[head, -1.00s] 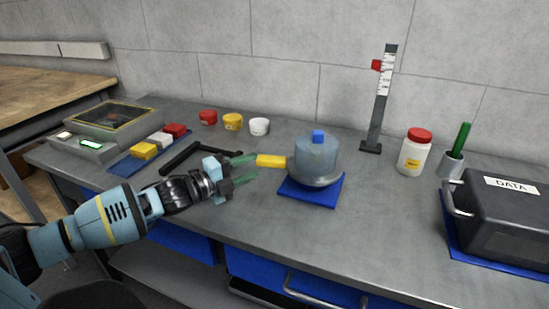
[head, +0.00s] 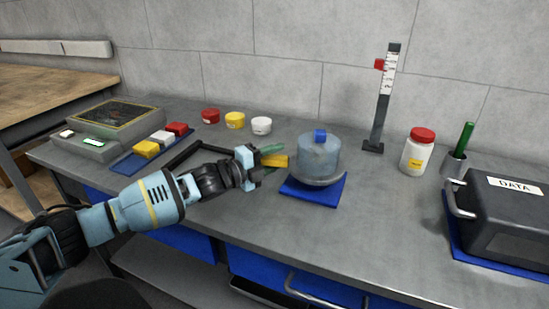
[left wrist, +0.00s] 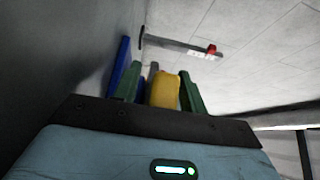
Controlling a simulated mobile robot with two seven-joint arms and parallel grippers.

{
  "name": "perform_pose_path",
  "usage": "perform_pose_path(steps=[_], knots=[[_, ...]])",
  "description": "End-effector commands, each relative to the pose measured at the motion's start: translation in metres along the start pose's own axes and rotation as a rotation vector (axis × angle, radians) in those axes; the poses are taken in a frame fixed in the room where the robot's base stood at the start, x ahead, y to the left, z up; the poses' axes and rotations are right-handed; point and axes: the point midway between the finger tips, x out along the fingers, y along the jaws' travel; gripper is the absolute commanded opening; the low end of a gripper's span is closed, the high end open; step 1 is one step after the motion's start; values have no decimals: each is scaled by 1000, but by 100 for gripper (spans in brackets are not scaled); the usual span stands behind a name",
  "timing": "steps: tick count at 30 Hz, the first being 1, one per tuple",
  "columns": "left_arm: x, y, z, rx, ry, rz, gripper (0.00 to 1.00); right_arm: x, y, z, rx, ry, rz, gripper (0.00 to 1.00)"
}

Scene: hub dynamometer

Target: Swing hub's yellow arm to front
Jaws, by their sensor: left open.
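The hub (head: 318,158) is a translucent blue-grey drum with a blue block (head: 320,135) on top, standing on a blue mat (head: 322,195). Its yellow arm (head: 277,162) sticks out to the left. My left gripper (head: 270,157) is open, with its green fingertips around the yellow arm's outer end. In the left wrist view the yellow arm (left wrist: 165,90) stands between the two green fingers, close to the right one; contact is unclear. My right gripper is not in view.
Red, yellow and white jars (head: 235,120) stand behind. A height gauge (head: 383,100), a red-lidded bottle (head: 418,152) and a dark DATA box (head: 505,220) are to the right. The front bench surface is clear.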

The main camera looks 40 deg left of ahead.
Motion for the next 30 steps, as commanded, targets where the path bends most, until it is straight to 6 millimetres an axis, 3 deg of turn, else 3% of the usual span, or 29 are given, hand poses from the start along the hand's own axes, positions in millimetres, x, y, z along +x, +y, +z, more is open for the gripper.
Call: perform_pose_path(steps=[9,19,30], knots=[[1,0,0,1,0,0,42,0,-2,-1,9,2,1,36],[1,0,0,1,0,0,0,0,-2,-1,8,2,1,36],[2,0,-2,1,-6,0,0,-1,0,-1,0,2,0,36]])
